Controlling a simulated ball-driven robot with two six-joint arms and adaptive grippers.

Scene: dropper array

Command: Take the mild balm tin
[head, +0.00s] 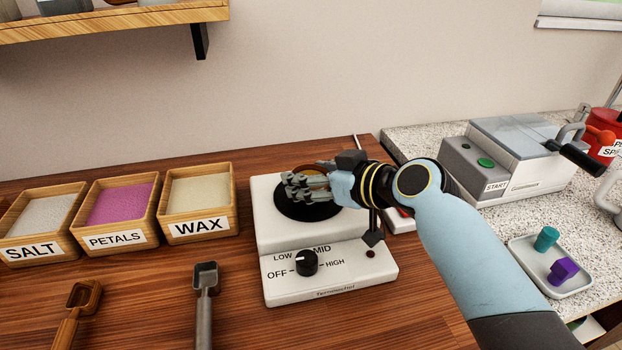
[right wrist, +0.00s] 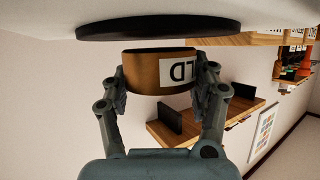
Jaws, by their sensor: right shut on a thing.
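The balm tin (right wrist: 143,75) is a short copper-brown round tin with a white label; the letters "LD" show upside down in the right wrist view. My right gripper (right wrist: 160,80) is shut on it, one finger on each side. In the head view my right gripper (head: 308,183) is over the black round plate of the white heater (head: 270,228) and hides most of the tin. In the wrist view the black plate (right wrist: 158,29) lies close to the tin's base; I cannot tell whether they touch. My left gripper is not in view.
Wooden boxes of salt (head: 40,217), petals (head: 118,210) and wax (head: 200,203) stand left of the heater. Two scoops (head: 205,290) lie in front. A grey machine (head: 500,160) with a START label and a small tray (head: 575,288) stand on the speckled counter at right.

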